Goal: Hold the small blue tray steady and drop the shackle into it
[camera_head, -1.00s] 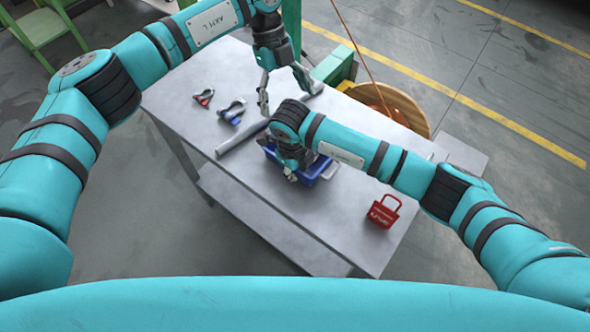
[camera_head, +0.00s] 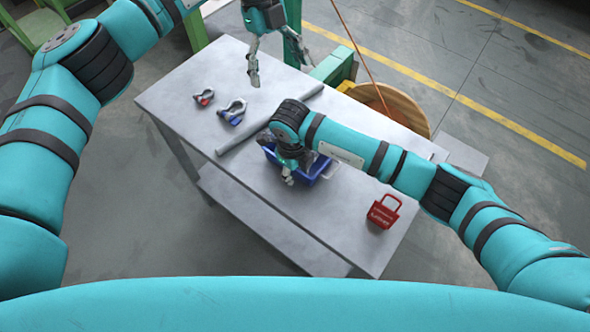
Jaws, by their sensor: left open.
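The small blue tray (camera_head: 325,168) sits on the grey table, partly covered by my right arm. My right gripper (camera_head: 288,178) points down at the tray's left side; its fingers are largely hidden, so I cannot tell whether it grips the wall. The inside of the tray is mostly hidden. Two shackles lie on the table left of the tray: a smaller one with a red pin (camera_head: 204,97) and a larger one with a blue pin (camera_head: 232,112). My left gripper (camera_head: 277,66) is open and empty, its fingers spread above the far side of the table, away from both shackles.
A grey bar (camera_head: 240,137) lies on the table between the shackles and tray. A wooden spool (camera_head: 398,101) and green machine frame (camera_head: 334,64) stand behind. The table's left front is clear.

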